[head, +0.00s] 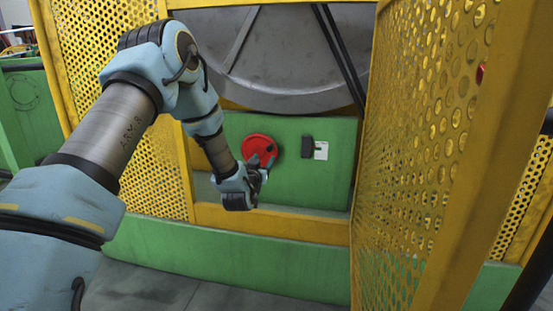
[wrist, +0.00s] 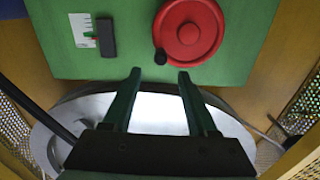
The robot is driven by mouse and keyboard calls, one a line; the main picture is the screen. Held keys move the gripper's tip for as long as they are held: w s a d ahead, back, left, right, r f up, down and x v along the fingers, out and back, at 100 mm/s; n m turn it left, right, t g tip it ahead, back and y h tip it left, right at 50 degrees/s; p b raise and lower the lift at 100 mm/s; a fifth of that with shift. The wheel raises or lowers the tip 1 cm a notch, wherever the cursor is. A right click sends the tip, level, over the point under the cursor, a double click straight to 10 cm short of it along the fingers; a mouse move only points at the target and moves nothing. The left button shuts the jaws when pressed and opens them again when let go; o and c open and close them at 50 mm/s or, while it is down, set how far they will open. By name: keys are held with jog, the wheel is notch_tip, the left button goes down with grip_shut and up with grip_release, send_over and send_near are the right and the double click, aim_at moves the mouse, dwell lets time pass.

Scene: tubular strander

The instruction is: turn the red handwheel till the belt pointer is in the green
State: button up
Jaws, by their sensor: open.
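The red handwheel (head: 258,147) is mounted on the green panel inside the cage opening. In the wrist view the handwheel (wrist: 188,32) is at the upper right, with a black knob (wrist: 160,57) on its rim at the lower left. My gripper (wrist: 159,76) is open and empty, its fingertips just short of the knob in the picture; touching I cannot tell. In the head view my gripper (head: 264,166) covers the wheel's lower edge. A white scale plate (wrist: 82,30) with ticks and a red mark sits beside a black block (wrist: 106,38). The pointer's exact reading is too small to tell.
A yellow perforated door (head: 425,130) stands open on the right, and a yellow mesh guard (head: 130,130) is on the left. A large grey drum (head: 280,60) and dark belts (head: 340,55) are above the panel. A yellow sill (head: 290,222) runs below.

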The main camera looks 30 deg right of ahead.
aim_at(268, 151)
jog(key=b+x, duration=0.1)
jog(key=x, duration=0.9)
jog(key=shift+w+d+b, duration=0.15)
jog(key=shift+w+b, duration=0.05)
jog(key=shift+b, duration=0.1)
grip_shut()
dwell(1.0)
